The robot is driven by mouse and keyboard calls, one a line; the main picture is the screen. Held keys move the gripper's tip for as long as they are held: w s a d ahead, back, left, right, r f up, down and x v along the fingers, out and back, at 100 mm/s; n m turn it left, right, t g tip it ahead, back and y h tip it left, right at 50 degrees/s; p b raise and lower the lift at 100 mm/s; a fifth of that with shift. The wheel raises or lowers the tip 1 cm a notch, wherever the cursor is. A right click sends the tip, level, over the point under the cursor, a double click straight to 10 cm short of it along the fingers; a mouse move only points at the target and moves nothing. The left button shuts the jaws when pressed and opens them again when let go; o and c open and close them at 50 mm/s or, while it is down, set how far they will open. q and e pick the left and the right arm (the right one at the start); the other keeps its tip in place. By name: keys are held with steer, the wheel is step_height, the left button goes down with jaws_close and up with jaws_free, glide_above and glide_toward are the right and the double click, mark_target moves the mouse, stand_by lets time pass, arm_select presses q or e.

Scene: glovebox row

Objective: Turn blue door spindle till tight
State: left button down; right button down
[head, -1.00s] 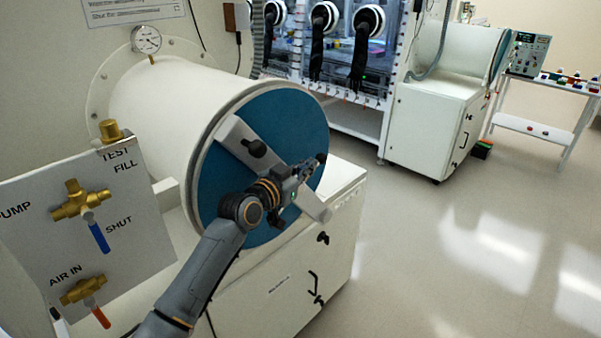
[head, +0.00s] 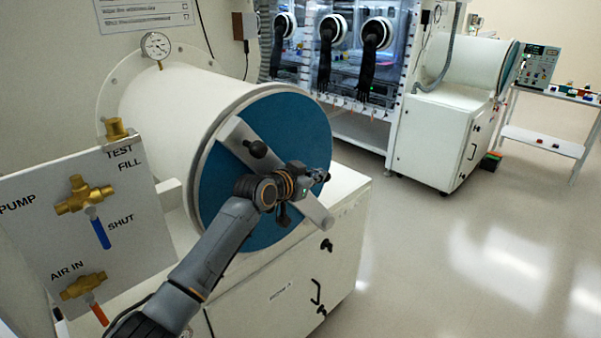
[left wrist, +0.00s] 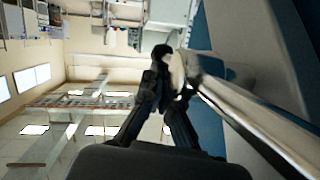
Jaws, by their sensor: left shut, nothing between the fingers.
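The blue round door (head: 300,110) closes the end of a white cylindrical chamber in the head view. A grey bar (head: 318,214) runs diagonally across it, with a black knob (head: 257,149) on its upper part. The spindle at the door's middle is hidden or cannot be made out behind my wrist. My left gripper (head: 322,175) is in front of the door's right half, shut and empty. In the left wrist view its fingers (left wrist: 160,55) meet beside the pale bar; whether they touch it I cannot tell. The blue door (left wrist: 285,150) shows behind. My right gripper is not in view.
A valve panel (head: 140,235) with brass valves stands at left, close to my left arm. A white cabinet (head: 285,295) is under the chamber. A glovebox with black gloves (head: 372,60) and a trolley (head: 540,142) stand behind. The floor at right is clear.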

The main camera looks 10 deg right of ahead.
arm_select(q)
steer(key=shift+f+g+y, duration=0.3)
steer(key=shift+g+y, duration=0.2)
steer(key=shift+g, duration=0.1)
stand_by(3.0)
stand_by(1.3)
